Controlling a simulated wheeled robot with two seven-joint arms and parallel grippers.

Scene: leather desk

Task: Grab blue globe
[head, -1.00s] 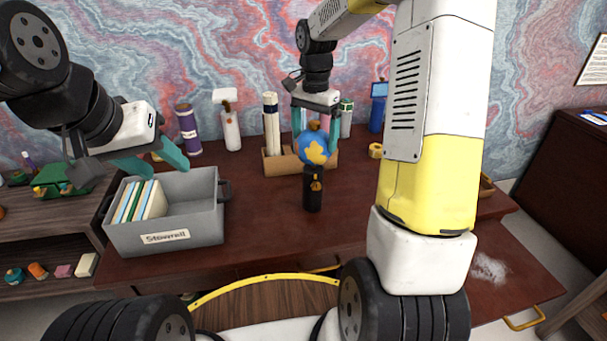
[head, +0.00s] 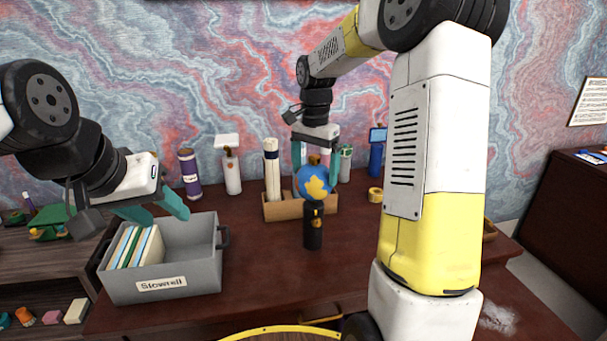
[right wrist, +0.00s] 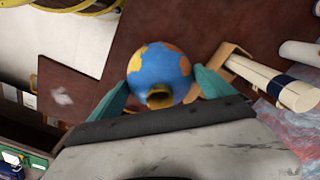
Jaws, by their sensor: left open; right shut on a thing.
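The blue globe (head: 313,181), with orange-yellow patches and a gold cap, is at mid-desk in the head view. My right gripper (head: 316,168) comes down from above and is shut on it. In the right wrist view the globe (right wrist: 159,74) is between the two teal fingers of that gripper (right wrist: 160,85). A black cylinder (head: 313,235) with a gold mark is directly below the globe; I cannot tell whether they are joined or touching. My left gripper (head: 155,208) is open and empty above the grey crate.
The grey crate (head: 165,293), labelled Stowrell, holds several upright books. A wooden tray (head: 280,209) with pale rolls stands behind the globe. A purple cylinder (head: 189,175), a white bottle (head: 231,175), a blue bottle (head: 376,158) and a yellow tape roll (head: 375,195) line the back.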

